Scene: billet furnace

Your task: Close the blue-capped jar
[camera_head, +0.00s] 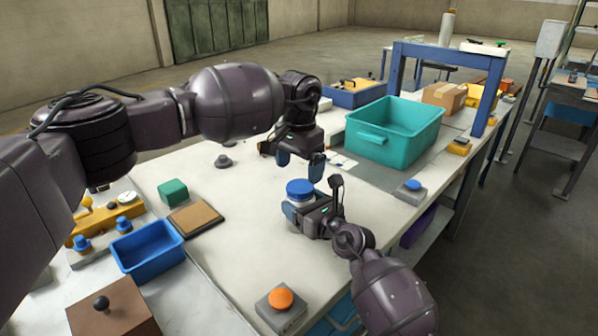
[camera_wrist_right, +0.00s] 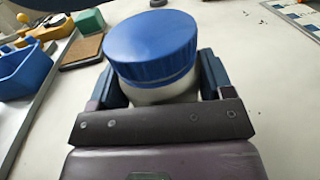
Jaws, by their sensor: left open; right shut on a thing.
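The jar (camera_wrist_right: 163,92) has a pale body and a blue cap (camera_head: 300,187). The cap sits on top of the jar and looks slightly tilted in the right wrist view (camera_wrist_right: 150,45). My right gripper (camera_head: 301,212) is shut on the jar body below the cap, with one finger on each side. My left gripper (camera_head: 300,161) is open and empty above the cap, pointing down, with a gap between its fingertips and the cap. Most of the jar body is hidden by my right gripper in the head view.
A teal bin (camera_head: 393,132) stands to the right behind the jar. A green block (camera_head: 173,191), a brown board (camera_head: 196,219) and a blue tray (camera_head: 148,249) are at the left. An orange button box (camera_head: 281,305) is at the front. White table (camera_head: 245,235) lies bare around the jar.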

